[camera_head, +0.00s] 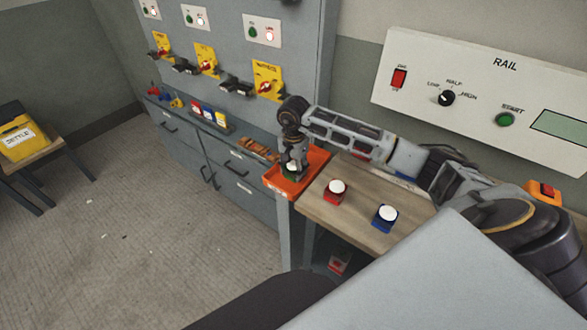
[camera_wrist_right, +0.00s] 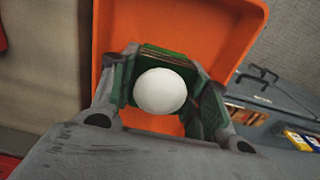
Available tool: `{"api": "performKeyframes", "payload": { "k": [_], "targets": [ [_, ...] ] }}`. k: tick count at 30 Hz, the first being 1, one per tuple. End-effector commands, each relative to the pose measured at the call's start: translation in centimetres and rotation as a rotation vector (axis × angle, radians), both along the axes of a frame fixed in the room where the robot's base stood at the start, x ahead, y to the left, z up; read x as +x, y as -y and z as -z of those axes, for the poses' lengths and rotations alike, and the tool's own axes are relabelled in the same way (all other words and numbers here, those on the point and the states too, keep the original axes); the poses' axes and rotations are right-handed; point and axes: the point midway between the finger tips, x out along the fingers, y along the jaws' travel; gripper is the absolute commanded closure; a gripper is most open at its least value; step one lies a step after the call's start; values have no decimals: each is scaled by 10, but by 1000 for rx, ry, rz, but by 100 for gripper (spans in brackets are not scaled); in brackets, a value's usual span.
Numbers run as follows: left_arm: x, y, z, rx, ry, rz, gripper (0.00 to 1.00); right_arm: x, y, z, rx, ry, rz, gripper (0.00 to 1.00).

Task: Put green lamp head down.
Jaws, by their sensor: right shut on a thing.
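The green lamp head has a white dome (camera_wrist_right: 160,91) and a green body, most of it hidden by the fingers. My right gripper (camera_head: 292,165) is shut on the green lamp head, with one finger on each side in the right wrist view (camera_wrist_right: 162,95). Both are over the orange tray (camera_head: 316,164) at the left end of the wooden bench. The orange tray (camera_wrist_right: 220,25) also fills the background of the right wrist view. I cannot tell whether the lamp head touches the tray floor. My left gripper is not in view.
A red lamp head (camera_head: 336,192) and a blue lamp head (camera_head: 385,217) with white domes stand on the wooden bench (camera_head: 350,230). A grey cabinet (camera_head: 225,165) with a ledge is left of the tray. A panel marked RAIL (camera_head: 480,90) hangs behind.

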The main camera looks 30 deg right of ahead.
Motion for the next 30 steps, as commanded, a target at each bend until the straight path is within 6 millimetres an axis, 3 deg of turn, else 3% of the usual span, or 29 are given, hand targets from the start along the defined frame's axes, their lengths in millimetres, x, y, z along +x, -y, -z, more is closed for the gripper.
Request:
{"api": "performKeyframes", "payload": {
  "k": [12,13,18,30],
  "targets": [
    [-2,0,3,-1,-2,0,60,0,0,3,0,0,0,84],
    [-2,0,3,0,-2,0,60,0,0,3,0,0,0,53],
    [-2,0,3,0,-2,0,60,0,0,3,0,0,0,32],
    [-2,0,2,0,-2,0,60,0,0,2,0,0,0,32]
  ]
}}
